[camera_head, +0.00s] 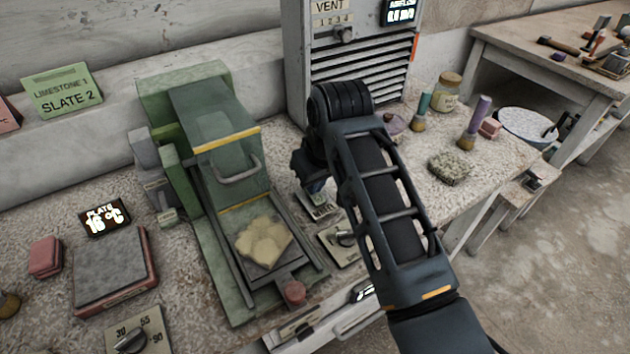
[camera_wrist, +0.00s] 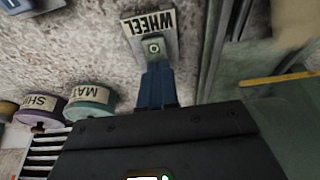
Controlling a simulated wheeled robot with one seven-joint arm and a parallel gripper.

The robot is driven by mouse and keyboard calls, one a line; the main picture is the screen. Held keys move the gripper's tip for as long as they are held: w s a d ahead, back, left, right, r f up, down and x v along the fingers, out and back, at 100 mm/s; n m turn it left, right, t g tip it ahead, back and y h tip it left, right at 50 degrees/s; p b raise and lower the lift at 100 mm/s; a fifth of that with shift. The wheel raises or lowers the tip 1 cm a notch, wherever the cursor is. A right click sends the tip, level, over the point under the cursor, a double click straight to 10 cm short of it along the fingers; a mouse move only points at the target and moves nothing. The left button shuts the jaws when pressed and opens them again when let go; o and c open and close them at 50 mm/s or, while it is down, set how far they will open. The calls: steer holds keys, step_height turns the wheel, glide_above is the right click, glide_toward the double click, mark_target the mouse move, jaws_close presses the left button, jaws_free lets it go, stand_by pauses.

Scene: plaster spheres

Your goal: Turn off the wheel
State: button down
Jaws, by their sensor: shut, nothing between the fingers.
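The switch plate labelled WHEEL (camera_wrist: 148,24) lies on the speckled bench top, upside down in the wrist view. A small metal mount with a round centre (camera_wrist: 153,48) sits on it. My gripper (camera_wrist: 156,68) is shut and empty, its blue fingertips right at the near edge of this mount. I cannot tell whether they touch it, nor which way the switch is set. In the head view my gripper (camera_head: 316,186) points down just above the plate (camera_head: 322,208), beside the green machine (camera_head: 215,130), and partly hides the plate.
Right of the green machine's rails is a knob plate (camera_head: 343,240). The grey vent unit (camera_head: 350,50) stands behind my arm. Brushes, a jar (camera_head: 447,92) and a rough block (camera_head: 449,167) are on the right. The green machine's tray (camera_head: 264,243) lies close on the left.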

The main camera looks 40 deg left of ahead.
mark_target(316, 198)
steer(key=p+v, duration=0.2)
steer(key=v, duration=0.1)
steer(key=p+v, duration=0.1)
steer(key=p, duration=0.1)
steer(key=shift+w+a+r, duration=0.15)
steer(key=shift+a+r, duration=0.15)
steer(key=s+d+r+b, duration=0.1)
steer(key=s+d+r, duration=0.1)
steer(key=d+r, duration=0.3)
step_height(316, 198, up, 3)
steer(key=shift+f+b, duration=0.1)
steer(key=shift+b, duration=0.2)
